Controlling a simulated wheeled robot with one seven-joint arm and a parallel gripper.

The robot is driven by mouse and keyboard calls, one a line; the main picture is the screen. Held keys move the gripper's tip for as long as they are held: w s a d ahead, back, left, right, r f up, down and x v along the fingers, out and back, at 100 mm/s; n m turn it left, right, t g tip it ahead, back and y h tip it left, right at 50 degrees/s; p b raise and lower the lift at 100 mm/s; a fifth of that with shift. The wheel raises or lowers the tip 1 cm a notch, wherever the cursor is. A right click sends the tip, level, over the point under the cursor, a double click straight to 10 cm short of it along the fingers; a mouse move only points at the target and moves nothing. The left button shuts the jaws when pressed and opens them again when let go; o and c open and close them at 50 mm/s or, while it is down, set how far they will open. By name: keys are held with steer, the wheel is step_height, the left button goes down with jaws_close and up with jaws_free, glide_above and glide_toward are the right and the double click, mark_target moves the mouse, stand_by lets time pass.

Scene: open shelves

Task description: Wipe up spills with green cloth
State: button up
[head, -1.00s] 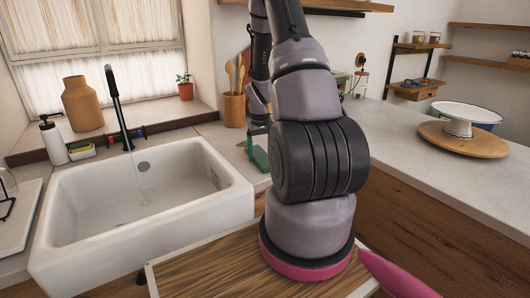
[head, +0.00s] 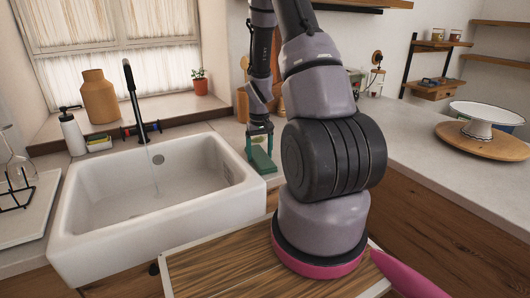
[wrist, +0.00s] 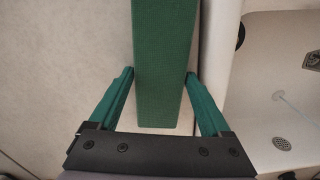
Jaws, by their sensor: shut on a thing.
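The green cloth (head: 263,161) looks like a thick, flat-sided green block on the counter strip just right of the sink. In the wrist view the cloth (wrist: 165,60) runs from the top edge down between the teal fingers. My gripper (head: 259,142) points down at the cloth, and its fingers (wrist: 160,78) are shut on the cloth's two sides. I cannot tell whether the cloth touches the counter. I make out no clear spill on the visible counter (wrist: 65,60); my arm hides part of it.
The white sink (head: 70,215), with water running from a black tap (head: 132,95), lies left of the gripper. A wooden utensil pot (head: 242,105) stands behind it.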

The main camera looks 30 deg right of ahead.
steer(key=shift+a, duration=0.5)
steer(key=shift+r, duration=3.05)
steer(key=shift+r, duration=0.1)
step_height(320, 180, up, 3)
steer(key=shift+f, duration=0.1)
steer(key=shift+d, duration=0.15)
